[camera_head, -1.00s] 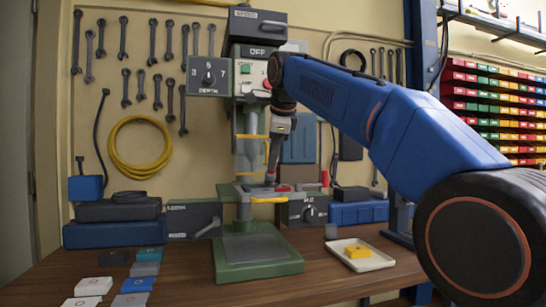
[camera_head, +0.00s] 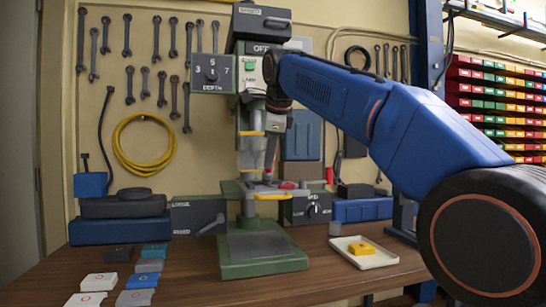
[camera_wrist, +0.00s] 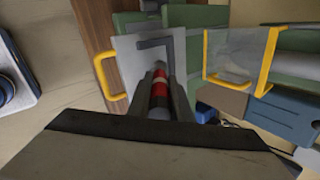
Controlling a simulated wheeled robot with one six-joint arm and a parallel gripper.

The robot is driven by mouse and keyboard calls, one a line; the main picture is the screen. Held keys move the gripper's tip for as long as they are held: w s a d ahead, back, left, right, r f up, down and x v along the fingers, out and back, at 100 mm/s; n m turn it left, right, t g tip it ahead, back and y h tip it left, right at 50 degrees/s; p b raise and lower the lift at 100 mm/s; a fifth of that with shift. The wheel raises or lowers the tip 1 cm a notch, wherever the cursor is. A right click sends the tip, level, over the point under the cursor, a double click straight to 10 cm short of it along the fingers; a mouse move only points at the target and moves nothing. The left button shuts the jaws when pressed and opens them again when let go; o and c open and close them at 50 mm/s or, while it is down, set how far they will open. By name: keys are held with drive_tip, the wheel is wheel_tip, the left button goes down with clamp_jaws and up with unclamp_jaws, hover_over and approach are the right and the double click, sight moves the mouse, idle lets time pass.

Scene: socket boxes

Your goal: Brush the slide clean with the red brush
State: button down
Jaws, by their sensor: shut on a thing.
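My gripper (camera_wrist: 162,80) is shut on the red brush (camera_wrist: 159,93), whose red body with a pale band shows between the fingers in the wrist view. The brush's far tip and bristles are hard to make out. The slide (camera_wrist: 130,46) is a grey plate with a dark L-shaped strip and a yellow handle (camera_wrist: 104,76). The brush is over or against the slide; I cannot tell whether it touches. In the head view my gripper (camera_head: 270,174) points down beside the green press, with red (camera_head: 288,185) showing at the slide; the yellow handle (camera_head: 272,197) faces front.
A clear guard with yellow edges (camera_wrist: 268,62) stands close on the right in the wrist view. The press base (camera_head: 262,248) is below the slide. A white tray with a yellow block (camera_head: 361,248) is to the right. Several flat blocks (camera_head: 98,282) lie at left.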

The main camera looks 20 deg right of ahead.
drive_tip(key=shift+s+d, duration=1.05)
drive_tip(key=shift+w+f, duration=0.15)
drive_tip(key=shift+w, duration=0.95)
drive_tip(key=shift+a, duration=1.05)
drive_tip(key=shift+d, duration=1.15)
drive_tip(key=shift+a, duration=1.15)
drive_tip(key=shift+s+d, duration=1.1)
